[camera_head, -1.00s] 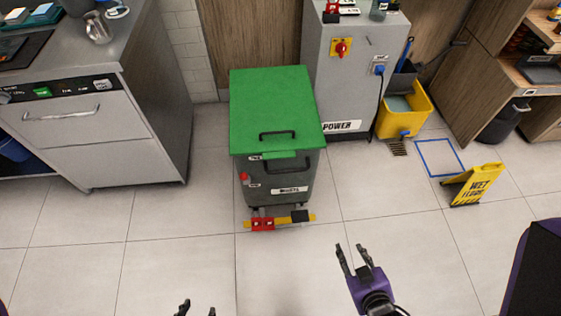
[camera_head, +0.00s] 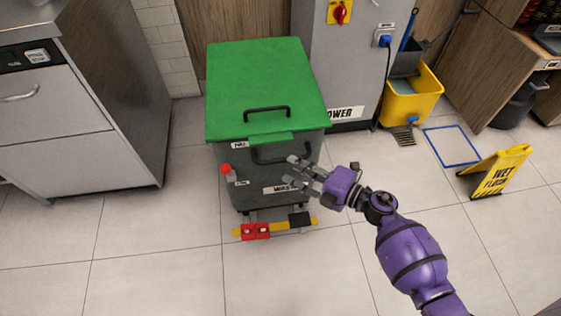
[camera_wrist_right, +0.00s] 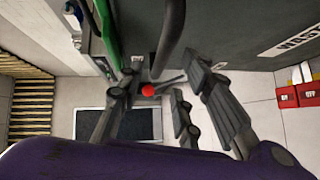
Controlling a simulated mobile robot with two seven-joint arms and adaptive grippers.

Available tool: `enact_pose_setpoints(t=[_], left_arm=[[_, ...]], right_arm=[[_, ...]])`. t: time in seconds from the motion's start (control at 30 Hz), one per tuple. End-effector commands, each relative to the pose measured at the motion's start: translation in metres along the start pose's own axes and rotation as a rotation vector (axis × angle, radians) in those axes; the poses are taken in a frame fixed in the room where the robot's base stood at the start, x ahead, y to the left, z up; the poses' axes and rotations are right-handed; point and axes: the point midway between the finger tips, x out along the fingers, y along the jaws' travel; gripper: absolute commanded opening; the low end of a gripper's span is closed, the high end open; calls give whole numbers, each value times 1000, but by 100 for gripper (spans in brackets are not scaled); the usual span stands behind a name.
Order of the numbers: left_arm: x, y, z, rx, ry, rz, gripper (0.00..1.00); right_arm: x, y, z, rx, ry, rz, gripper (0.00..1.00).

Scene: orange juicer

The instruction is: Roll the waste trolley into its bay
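The waste trolley (camera_head: 268,165) is a grey bin with a closed green lid (camera_head: 255,85), standing upright by the back wall left of the grey power cabinet. A dark handle (camera_head: 268,160) runs across its front below the lid, and a red knob (camera_head: 226,169) is at its left. A yellow bar with red and black pedals (camera_head: 275,229) lies low at its foot. My right gripper (camera_head: 296,171) is open at the right of the handle. In the right wrist view the dark handle bar (camera_wrist_right: 176,38) extends toward the space between the spread fingers; contact is unclear. My left gripper is out of view.
The grey power cabinet (camera_head: 345,70) stands right of the trolley. A yellow mop bucket (camera_head: 412,98), a blue floor outline (camera_head: 451,146) and a yellow wet-floor sign (camera_head: 497,172) are further right. A steel counter unit (camera_head: 85,130) stands left. Floor in front is clear.

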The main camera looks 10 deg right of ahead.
Motion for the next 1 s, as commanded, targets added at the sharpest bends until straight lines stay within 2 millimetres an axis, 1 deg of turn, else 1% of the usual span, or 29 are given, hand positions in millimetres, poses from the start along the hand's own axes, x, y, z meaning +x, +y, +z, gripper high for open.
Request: enact_pose_setpoints(t=[0.03,0.1,0.3,0.43,0.7,0.77,0.9,0.97,1.0], left_arm=[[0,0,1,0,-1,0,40],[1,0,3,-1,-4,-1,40],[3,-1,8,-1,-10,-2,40],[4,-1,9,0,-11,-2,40],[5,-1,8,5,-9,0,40],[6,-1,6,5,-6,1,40],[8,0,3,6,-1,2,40],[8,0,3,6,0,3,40],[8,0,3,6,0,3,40]], right_arm=[[10,1,0,1,1,4,32],[22,1,0,1,0,3,32],[49,0,0,4,-2,2,32],[57,0,0,3,-2,1,32],[58,0,0,3,-2,1,32],[58,0,0,3,-2,1,26],[58,0,0,3,-2,1,8],[58,0,0,3,-2,1,0],[58,0,0,3,-2,1,0]])
